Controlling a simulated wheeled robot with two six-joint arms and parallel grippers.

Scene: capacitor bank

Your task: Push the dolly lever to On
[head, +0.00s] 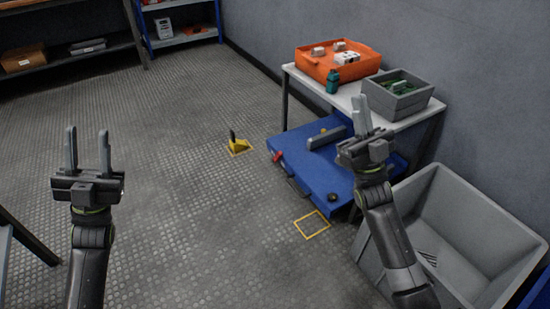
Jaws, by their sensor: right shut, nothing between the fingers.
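The blue dolly (318,176) sits on the floor, partly under the white table. I cannot tell which is the dolly lever or read any On marking. My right gripper (361,113) is shut and empty, raised in front of the table and above the dolly's right part, hiding some of it. My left gripper (87,140) is open and empty above bare floor at the left, far from the dolly.
A yellow wedge (238,147) with a black upright part stands on the floor. The white table (305,82) bears an orange tray (318,67), a teal bottle (333,82) and a grey bin (396,104). A large grey crate (480,215) is at right.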

